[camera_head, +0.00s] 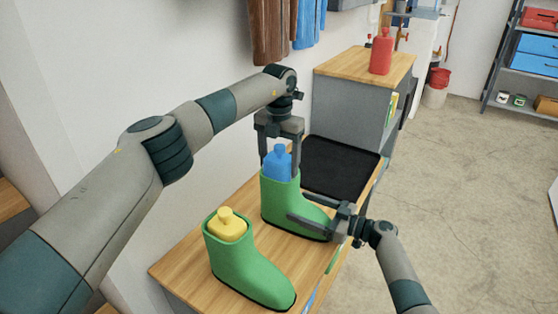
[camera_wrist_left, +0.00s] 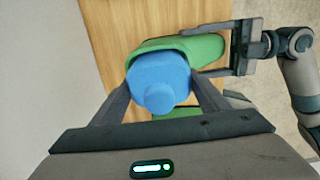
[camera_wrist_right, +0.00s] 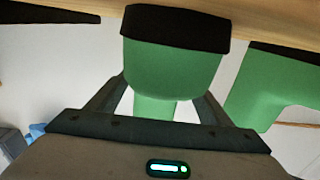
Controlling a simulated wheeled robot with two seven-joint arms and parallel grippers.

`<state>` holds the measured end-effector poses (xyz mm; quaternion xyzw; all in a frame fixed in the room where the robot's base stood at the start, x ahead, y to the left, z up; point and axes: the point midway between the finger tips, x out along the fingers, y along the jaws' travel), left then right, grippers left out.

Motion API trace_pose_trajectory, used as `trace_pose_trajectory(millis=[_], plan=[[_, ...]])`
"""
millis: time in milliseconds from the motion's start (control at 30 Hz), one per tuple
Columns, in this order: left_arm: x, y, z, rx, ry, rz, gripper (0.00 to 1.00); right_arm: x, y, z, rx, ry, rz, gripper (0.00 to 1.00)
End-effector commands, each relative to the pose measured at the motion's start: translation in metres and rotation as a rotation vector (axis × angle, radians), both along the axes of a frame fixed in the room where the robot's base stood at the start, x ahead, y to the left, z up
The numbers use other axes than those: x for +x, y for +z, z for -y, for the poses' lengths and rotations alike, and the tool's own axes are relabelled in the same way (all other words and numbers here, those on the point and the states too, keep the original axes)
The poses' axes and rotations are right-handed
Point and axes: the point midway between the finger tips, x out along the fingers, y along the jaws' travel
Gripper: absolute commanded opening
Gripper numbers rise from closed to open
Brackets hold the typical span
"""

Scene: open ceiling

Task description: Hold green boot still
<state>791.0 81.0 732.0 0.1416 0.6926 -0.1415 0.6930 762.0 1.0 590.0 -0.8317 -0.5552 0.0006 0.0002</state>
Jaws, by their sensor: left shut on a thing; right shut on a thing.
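Two green boots stand upright on a wooden bench. The farther boot (camera_head: 283,204) has a blue bottle (camera_head: 277,163) in its opening. My left gripper (camera_head: 280,165) comes down from above and is shut on the blue bottle, which also shows between its fingers in the left wrist view (camera_wrist_left: 160,85). My right gripper (camera_head: 312,208) is shut on the foot of the same boot, which fills the space between its fingers in the right wrist view (camera_wrist_right: 172,65). The nearer boot (camera_head: 250,268) holds a yellow bottle (camera_head: 228,224) and is not touched.
The wooden bench (camera_head: 185,262) runs along the wall. A black tray (camera_head: 340,167) lies on it behind the farther boot. A grey cabinet (camera_head: 345,95) with a red bottle (camera_head: 381,52) stands beyond. The floor at the right is clear.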

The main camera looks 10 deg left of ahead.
Motion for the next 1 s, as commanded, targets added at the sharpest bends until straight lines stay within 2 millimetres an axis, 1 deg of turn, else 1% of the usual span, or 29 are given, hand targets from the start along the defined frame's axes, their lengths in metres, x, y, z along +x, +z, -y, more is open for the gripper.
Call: trace_pose_trajectory(millis=[200, 233, 267, 300, 600, 733, 867, 1000], plan=[[0.000, -0.004, 0.000, 0.000, 0.000, 0.000, 0.33, 0.000, 0.000, 0.000, 0.000, 0.000, 0.000, 0.38], [0.000, -0.004, 0.000, 0.000, 0.000, 0.000, 0.74, 0.000, 0.000, 0.000, 0.000, 0.000, 0.000, 0.38], [0.000, -0.004, 0.000, 0.000, 0.000, 0.000, 0.81, 0.000, 0.000, 0.000, 0.000, 0.000, 0.000, 0.38], [0.000, -0.005, 0.000, 0.000, 0.000, 0.000, 0.90, 0.000, 0.000, 0.000, 0.000, 0.000, 0.000, 0.38], [0.000, -0.004, 0.000, 0.000, 0.000, 0.000, 0.91, 0.000, 0.000, 0.000, 0.001, 0.000, 0.000, 0.38], [0.000, -0.001, 0.000, 0.000, 0.000, 0.001, 0.91, 0.000, 0.000, 0.000, 0.001, 0.000, 0.000, 0.38], [0.001, 0.009, 0.000, 0.000, 0.000, 0.003, 0.91, 0.000, 0.000, 0.000, 0.001, 0.000, 0.000, 0.38], [0.001, 0.027, 0.000, 0.000, 0.000, 0.002, 0.91, 0.000, 0.000, 0.000, 0.001, -0.001, 0.000, 0.38]])
